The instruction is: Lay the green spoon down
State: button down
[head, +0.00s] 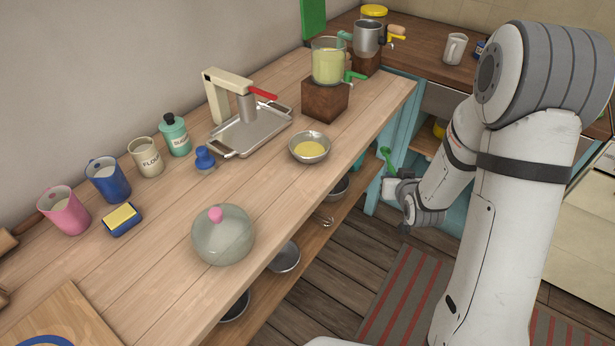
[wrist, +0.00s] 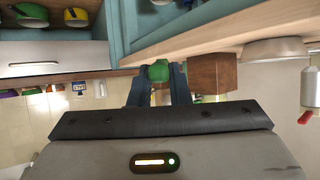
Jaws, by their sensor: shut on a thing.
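My gripper (head: 388,187) is off the right edge of the wooden counter (head: 270,215) in the head view, beside the blue-green cabinet side. It is shut on the green spoon (head: 387,158), whose rounded end sticks up above the jaws. In the wrist view a green part of the spoon (wrist: 158,71) shows between the two dark fingers (wrist: 159,85). The rest of the spoon is hidden by the gripper.
Pans sit on the shelf below. Bare counter lies around the bowl.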

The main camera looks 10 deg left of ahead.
jog(key=s+a+r+n+g+y+p, duration=0.1)
jog(key=s+a+r+n+g+y, duration=0.3)
jog(key=a, duration=0.6)
jog(key=s+a+r+n+g+y, duration=0.1)
jog(key=s+a+r+n+y, duration=0.1)
jog(key=a+r+n+y, duration=0.55)
jog(key=s+a+f+b, duration=0.1)
jog(key=f, duration=0.1)
jog(key=a+f+g+h+b, duration=0.1)
jog(key=f, duration=0.2)
jog(key=s+a+f+g+b, duration=0.1)
jog(key=a+f+b, duration=0.1)
jog(key=shift+s+a+f+n, duration=0.1)
jog(key=shift+s+f+n, duration=0.15)
jog(key=shift+s+f, duration=0.1)
